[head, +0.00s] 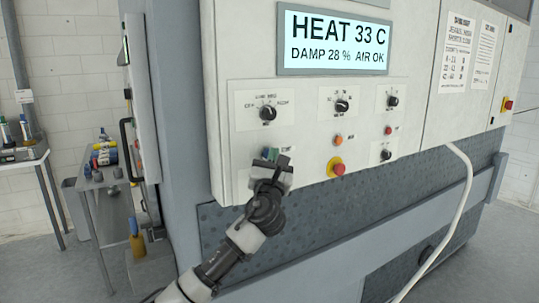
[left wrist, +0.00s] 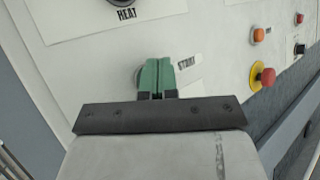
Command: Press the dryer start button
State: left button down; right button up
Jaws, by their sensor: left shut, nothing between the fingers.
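The dryer control panel (head: 310,110) fills the middle of the head view. My left gripper (head: 270,154) is at the panel's lower left, its fingers pointing at the panel face. In the left wrist view its green fingers (left wrist: 157,65) are shut together with nothing between them. They are just left of the START label (left wrist: 188,62). The start button itself is not clearly visible; the fingers cover the spot beside the label. I cannot tell whether the fingertips touch it. My right gripper is not in view.
A display (head: 335,42) reads HEAT 33 C, DAMP 28 %, AIR OK. The heat knob (head: 268,113) is above my gripper. An orange button (head: 338,140) and a red stop button on yellow (head: 338,168) are to the right. A white hose (head: 455,210) hangs further right.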

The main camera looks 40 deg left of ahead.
pick_arm(q)
jog(key=shift+s+d, duration=0.3)
jog(key=shift+d, duration=0.35)
jog(key=d, duration=0.1)
jog(key=s+d+p, duration=0.1)
jog(key=d, duration=0.1)
jog(key=s+d+p, duration=0.1)
jog(key=shift+d, duration=0.3)
jog(key=shift+w, duration=0.1)
dwell(0.6)
